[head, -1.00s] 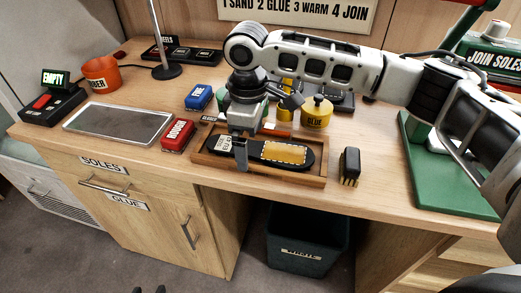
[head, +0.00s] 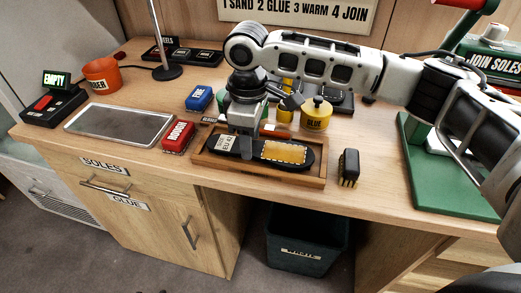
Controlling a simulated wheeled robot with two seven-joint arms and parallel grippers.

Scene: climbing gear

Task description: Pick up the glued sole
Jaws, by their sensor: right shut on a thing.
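The glued sole (head: 292,153) is black with a yellow-orange patch on its front part and a white label near its left end. It lies in or just over a wooden tray (head: 262,177) on the bench. My right gripper (head: 244,150) reaches down from above and is shut on the sole, left of the yellow patch. Its fingers hide part of the sole there. I cannot tell whether the sole is clear of the tray floor. My left gripper is out of view.
A black brush (head: 348,167) stands right of the tray, a red block (head: 178,136) and a metal plate (head: 120,124) left. A yellow glue pot (head: 316,114) is behind. A green press base (head: 440,185) stands at right. A dark bin (head: 300,238) is below the bench.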

